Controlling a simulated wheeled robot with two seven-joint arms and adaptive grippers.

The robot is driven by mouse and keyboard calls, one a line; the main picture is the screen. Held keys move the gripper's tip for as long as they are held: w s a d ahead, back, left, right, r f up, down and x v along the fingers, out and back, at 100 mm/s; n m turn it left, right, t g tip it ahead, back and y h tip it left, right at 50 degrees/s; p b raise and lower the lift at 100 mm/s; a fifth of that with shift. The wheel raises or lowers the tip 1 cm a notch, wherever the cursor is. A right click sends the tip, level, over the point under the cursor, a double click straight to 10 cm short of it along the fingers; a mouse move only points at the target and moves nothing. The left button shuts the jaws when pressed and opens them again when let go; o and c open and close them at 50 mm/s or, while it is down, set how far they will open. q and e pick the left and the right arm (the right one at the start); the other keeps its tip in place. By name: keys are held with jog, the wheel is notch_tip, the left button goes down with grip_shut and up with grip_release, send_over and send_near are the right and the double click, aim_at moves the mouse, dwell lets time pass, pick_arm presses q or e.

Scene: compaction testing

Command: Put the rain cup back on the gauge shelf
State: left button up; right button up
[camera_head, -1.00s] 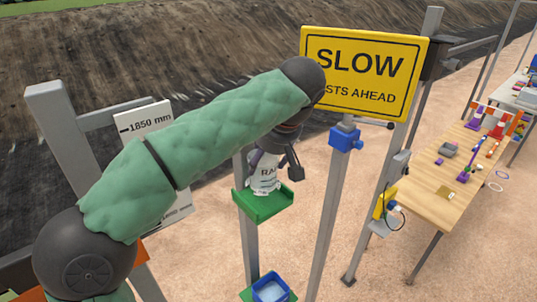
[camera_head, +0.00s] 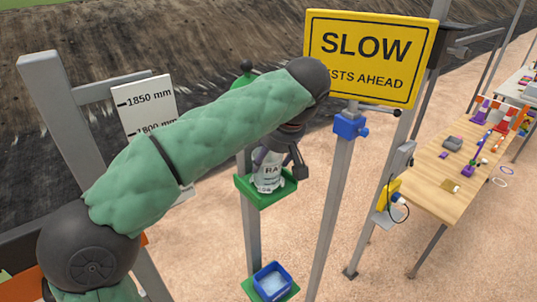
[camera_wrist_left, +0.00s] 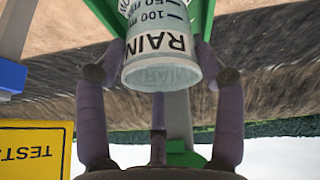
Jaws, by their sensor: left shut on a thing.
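The rain cup (camera_head: 267,177) is a clear-white cup with dark "RAIN" lettering and a scale. It also shows large in the left wrist view (camera_wrist_left: 160,50). In the head view it stands about upright at the green gauge shelf (camera_head: 268,202), its base within the shelf's outline. I cannot tell whether the base touches the shelf. My left gripper (camera_head: 272,158) comes from above and is shut on the cup, with purple-grey fingers on both sides of it. My left arm hides the area above the cup. My right gripper is not in view.
A lower green shelf holds a blue bin (camera_head: 272,283). A yellow SLOW sign (camera_head: 370,57) stands close to my left wrist. A post with a blue clamp (camera_head: 349,125) is right of the shelf. A white height board (camera_head: 147,105) is behind my arm. A wooden table (camera_head: 445,180) stands at right.

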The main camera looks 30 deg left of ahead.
pick_arm(q)
jog(key=shift+f, duration=0.3)
dwell(0.5)
jog(key=o, duration=1.6)
jog(key=shift+c, duration=0.2)
jog(key=v, duration=1.2)
